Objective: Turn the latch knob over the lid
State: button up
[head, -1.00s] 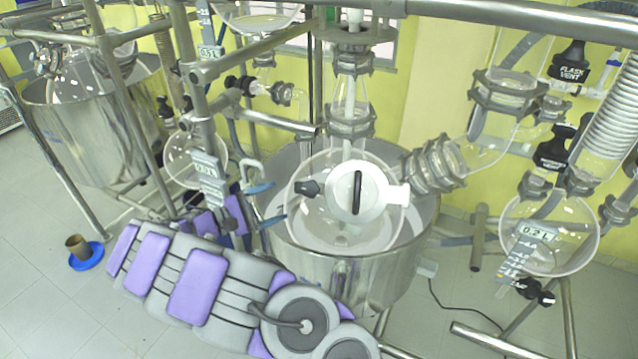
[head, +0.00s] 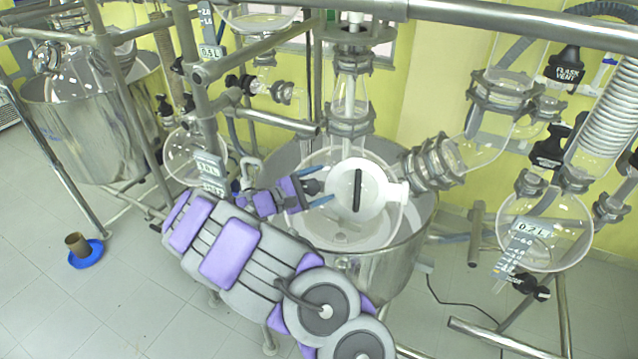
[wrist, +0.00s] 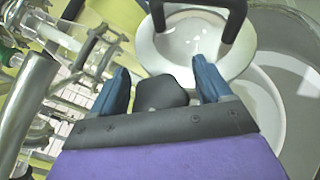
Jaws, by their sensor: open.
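The white round lid (head: 374,190) with a black bar handle (head: 357,190) sits on top of the glass reactor vessel. A dark latch knob (head: 312,187) is at the lid's left edge. My gripper (head: 321,185) is open, with its blue fingers on either side of the knob, reaching in from the left. In the wrist view the black knob (wrist: 160,92) lies between the two fingers of my gripper (wrist: 162,72), with visible gaps at both sides. The lid (wrist: 180,45) and its handle (wrist: 234,18) are just beyond it.
A steel vessel (head: 392,265) surrounds the glass reactor. A vertical steel post and cross pipe (head: 275,119) stand close to my arm. Glass tubing with a clamp joint (head: 432,165) is right of the lid. A brown cup on a blue dish (head: 86,255) is on the floor.

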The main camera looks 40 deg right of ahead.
jog(key=shift+a+r, duration=0.2)
jog(key=shift+a, duration=0.45)
jog(key=shift+d+f, duration=0.15)
jog(key=shift+d, duration=0.6)
jog(key=c, duration=1)
jog(key=shift+o, duration=0.2)
jog(key=shift+m, duration=0.3)
